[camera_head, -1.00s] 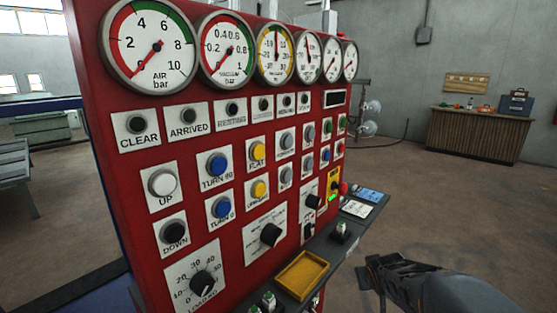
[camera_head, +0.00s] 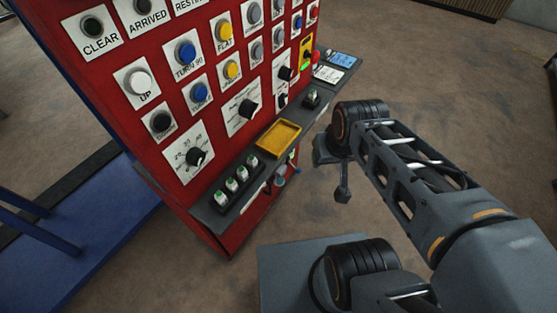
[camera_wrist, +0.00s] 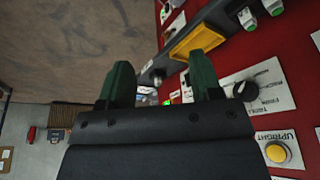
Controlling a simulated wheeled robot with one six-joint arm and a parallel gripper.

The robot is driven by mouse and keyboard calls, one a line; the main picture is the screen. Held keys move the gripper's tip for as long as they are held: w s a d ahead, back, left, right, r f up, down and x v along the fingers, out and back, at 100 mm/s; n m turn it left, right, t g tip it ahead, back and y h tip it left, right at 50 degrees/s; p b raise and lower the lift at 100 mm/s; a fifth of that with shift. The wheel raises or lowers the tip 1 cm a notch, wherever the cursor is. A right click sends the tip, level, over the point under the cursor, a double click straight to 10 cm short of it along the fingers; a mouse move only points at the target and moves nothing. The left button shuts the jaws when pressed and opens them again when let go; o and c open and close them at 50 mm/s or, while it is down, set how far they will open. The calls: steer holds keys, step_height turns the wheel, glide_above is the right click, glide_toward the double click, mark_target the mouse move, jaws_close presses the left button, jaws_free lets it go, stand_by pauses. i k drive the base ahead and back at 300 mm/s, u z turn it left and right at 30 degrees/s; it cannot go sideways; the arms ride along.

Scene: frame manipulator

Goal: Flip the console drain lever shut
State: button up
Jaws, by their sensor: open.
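The red console (camera_head: 130,92) fills the upper left of the head view, with a dark shelf (camera_head: 225,207) along its front. Small fittings (camera_head: 280,181) with coloured parts stick out below the shelf, under the yellow tray. They are too small to tell which is the drain lever or how it stands. My gripper shows in the wrist view as two green fingers (camera_wrist: 162,82), apart with nothing between them. The console face and shelf lie beyond them. In the head view my arm's end is right of the shelf, apart from the fittings; the fingers are not clear there.
The yellow tray (camera_head: 278,139) sits on the shelf, with several green-topped switches (camera_head: 237,180) to its left. Knobs and buttons cover the panel, including a yellow button (camera_wrist: 276,153). A blue frame (camera_head: 75,235) stands at the left.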

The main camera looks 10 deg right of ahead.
mark_target(298, 171)
steer(key=u, duration=0.15)
steer(key=k, duration=1.45)
steer(key=z, duration=0.2)
steer(key=i, duration=0.35)
steer(key=u, duration=0.05)
